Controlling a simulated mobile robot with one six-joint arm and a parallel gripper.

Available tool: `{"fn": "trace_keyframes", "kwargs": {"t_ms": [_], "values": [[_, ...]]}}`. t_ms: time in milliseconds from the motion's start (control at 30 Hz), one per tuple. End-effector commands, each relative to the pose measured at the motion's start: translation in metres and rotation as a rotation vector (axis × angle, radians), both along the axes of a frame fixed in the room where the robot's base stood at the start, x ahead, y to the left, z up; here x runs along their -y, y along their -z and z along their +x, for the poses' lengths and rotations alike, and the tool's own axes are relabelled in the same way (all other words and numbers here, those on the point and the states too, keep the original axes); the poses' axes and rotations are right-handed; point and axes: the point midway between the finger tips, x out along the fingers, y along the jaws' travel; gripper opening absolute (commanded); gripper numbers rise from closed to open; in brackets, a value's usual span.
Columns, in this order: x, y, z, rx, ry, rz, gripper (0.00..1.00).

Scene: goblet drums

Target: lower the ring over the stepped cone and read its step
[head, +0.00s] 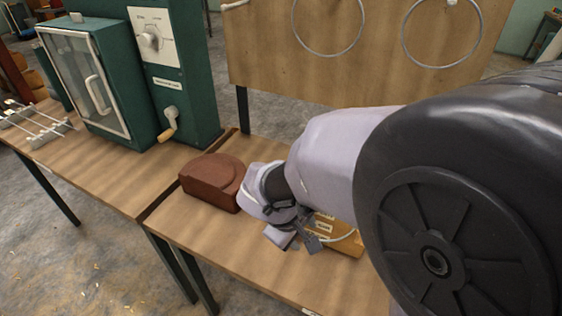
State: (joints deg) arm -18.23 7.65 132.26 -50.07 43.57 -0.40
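My gripper (308,236) is low over the near table, at the end of my pale arm. Its fingers are small and partly covered, so I cannot tell whether they are open or shut. A light wooden piece (346,245) with white labels sits just right of the fingers. It may be the stepped cone, but my arm hides most of it. A thin pale metal arc (342,239), perhaps part of the ring, shows against it beside the fingertips. I cannot tell whether the gripper holds this arc or whether it goes around the wood.
A brown rounded block (212,181) stands left of my gripper. A wooden board (270,65) with two large hanging hoops rises behind. A green cabinet (95,85) with a crank and metal skewers on a rack (35,125) occupy the left table. The near table's front left is clear.

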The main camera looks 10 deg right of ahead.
Motion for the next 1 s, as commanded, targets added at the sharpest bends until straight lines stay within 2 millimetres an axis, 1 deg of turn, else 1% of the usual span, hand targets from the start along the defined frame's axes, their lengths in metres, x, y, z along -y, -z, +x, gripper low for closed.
{"fn": "trace_keyframes", "kwargs": {"t_ms": [300, 367, 433, 467, 567, 700, 800, 900, 1000], "values": [[0.0, 0.0, 0.0, 0.0, 0.0, 0.0, 0.55], [-0.001, -0.004, -0.001, 0.0, 0.0, 0.0, 0.55], [-0.004, -0.014, -0.003, 0.001, -0.002, 0.001, 0.55], [-0.006, -0.02, -0.004, 0.002, -0.001, 0.002, 0.55], [-0.015, -0.049, -0.011, 0.003, -0.003, 0.001, 0.55], [-0.03, -0.094, -0.024, 0.003, -0.003, 0.003, 0.55], [-0.04, -0.122, -0.032, 0.002, -0.002, 0.001, 0.55], [-0.048, -0.142, -0.038, 0.002, -0.002, 0.001, 0.55], [-0.052, -0.154, -0.043, 0.001, -0.002, 0.001, 0.55]]}}
